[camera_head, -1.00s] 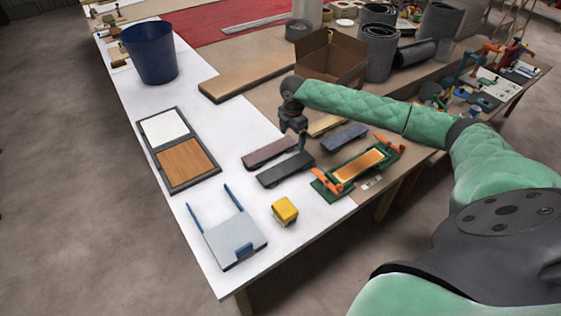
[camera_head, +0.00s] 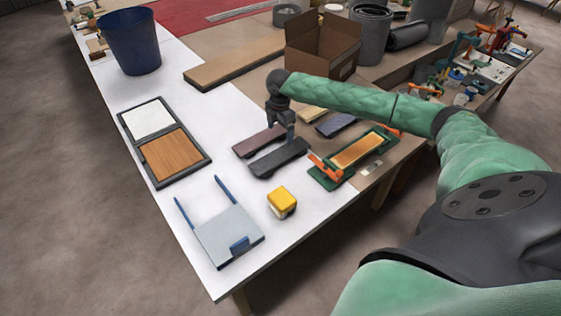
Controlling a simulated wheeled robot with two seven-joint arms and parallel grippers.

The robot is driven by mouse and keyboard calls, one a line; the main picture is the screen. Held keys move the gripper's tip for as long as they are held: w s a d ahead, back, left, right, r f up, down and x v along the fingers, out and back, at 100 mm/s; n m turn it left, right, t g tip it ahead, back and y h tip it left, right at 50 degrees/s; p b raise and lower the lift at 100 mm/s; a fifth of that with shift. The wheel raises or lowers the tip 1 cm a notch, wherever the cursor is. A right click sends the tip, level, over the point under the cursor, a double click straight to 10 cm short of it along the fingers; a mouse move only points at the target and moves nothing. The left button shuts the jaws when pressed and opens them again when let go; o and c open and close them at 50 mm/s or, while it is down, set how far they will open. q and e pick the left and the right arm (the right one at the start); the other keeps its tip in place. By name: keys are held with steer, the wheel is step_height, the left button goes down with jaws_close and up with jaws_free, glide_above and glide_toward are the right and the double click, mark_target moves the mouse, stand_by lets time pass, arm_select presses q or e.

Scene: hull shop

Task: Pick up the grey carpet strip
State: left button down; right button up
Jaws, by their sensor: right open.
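The grey carpet strip (camera_head: 272,162) is a dark grey, flat, narrow piece lying on the white part of the table. My right gripper (camera_head: 290,138) points down at the strip's far right end. It is open, with its dark fingers over or around that end; I cannot tell whether they touch it. The fingers hide a little of the strip's far edge. My left gripper is out of view.
A mauve-brown strip (camera_head: 256,142) lies just beyond the grey one. A blue strip (camera_head: 337,125) and a green clamped frame (camera_head: 325,180) are to the right. A yellow block (camera_head: 281,199) lies nearer, beside a pale blue-grey board (camera_head: 228,236). An open cardboard box (camera_head: 318,50) stands behind.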

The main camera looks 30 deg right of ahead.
mark_target(281, 154)
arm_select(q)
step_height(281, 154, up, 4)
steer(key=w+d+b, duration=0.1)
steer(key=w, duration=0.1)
arm_select(e)
step_height(281, 154, down, 3)
steer(key=shift+r, duration=0.2)
steer(key=shift+f+p, duration=0.4)
steer(key=shift+f, duration=0.8)
steer(key=f, duration=0.1)
steer(key=f+p, duration=0.2)
steer(key=shift+s+a+f, duration=0.1)
steer(key=shift+s+f, duration=0.15)
steer(key=shift+s, duration=0.05)
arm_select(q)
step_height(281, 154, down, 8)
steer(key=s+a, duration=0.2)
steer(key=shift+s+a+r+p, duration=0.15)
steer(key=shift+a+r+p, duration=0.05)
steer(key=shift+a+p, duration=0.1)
arm_select(e)
steer(key=shift+f, duration=0.8)
steer(key=c, duration=1.1)
